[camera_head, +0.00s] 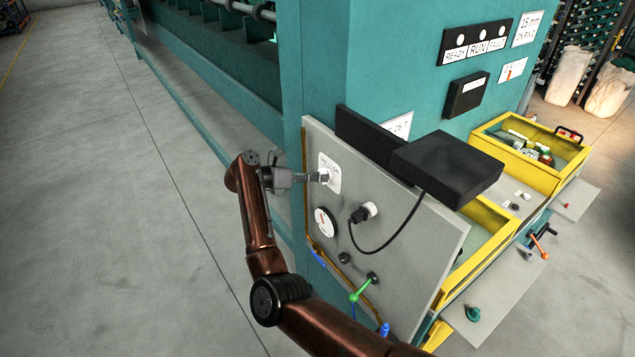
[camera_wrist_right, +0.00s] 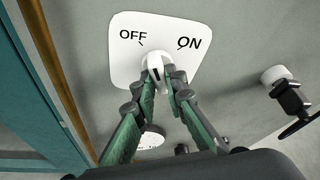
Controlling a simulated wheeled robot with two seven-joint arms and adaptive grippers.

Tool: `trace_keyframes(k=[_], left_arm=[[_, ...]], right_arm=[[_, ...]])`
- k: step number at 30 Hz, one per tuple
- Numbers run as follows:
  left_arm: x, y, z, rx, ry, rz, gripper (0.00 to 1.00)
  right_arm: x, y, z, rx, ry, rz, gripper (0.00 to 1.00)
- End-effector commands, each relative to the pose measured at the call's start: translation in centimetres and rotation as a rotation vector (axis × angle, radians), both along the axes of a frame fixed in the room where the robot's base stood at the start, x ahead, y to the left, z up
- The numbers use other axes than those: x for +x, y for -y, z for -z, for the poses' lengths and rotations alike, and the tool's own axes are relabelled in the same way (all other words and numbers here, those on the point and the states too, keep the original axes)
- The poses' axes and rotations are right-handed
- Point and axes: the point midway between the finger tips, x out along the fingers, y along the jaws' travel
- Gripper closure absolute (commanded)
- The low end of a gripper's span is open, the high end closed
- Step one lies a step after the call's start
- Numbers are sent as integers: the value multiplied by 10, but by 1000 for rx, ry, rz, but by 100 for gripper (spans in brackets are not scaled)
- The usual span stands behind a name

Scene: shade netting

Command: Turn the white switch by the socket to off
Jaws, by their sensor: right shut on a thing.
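The white switch (camera_wrist_right: 157,70) sits on a white plate (camera_wrist_right: 131,62) marked OFF at the left and ON at the right in the wrist view. My right gripper (camera_wrist_right: 163,84) is shut on the switch knob, one finger on each side, partly hiding it. The knob's exact setting is hard to tell. In the head view the plate (camera_head: 334,184) is at the upper left of the grey panel, with my right gripper (camera_head: 316,177) reaching it from the left. The white socket (camera_head: 371,208) is right of and below it, with a black plug (camera_head: 357,215) in it. My left gripper is out of view.
The grey panel (camera_head: 425,250) carries a round white dial (camera_head: 325,222), a green-handled valve (camera_head: 361,288) and a black cable (camera_head: 400,232). A black box (camera_head: 447,167) juts out above the socket. Yellow trays (camera_head: 490,215) stand at the right. The floor at left is clear.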

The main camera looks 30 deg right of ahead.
Motion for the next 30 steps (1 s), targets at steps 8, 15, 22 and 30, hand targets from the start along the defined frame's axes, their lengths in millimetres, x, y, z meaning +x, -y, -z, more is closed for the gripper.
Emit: trace_keyframes(k=[8, 15, 22, 30], left_arm=[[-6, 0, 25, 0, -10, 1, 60], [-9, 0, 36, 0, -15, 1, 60], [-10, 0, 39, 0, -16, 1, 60], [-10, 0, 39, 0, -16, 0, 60]], right_arm=[[1, -2, 6, -13, -204, -2, 100], [1, -2, 5, -20, -309, -2, 100], [1, -2, 5, -22, -348, -3, 100], [1, -2, 4, -22, -353, -3, 100]])
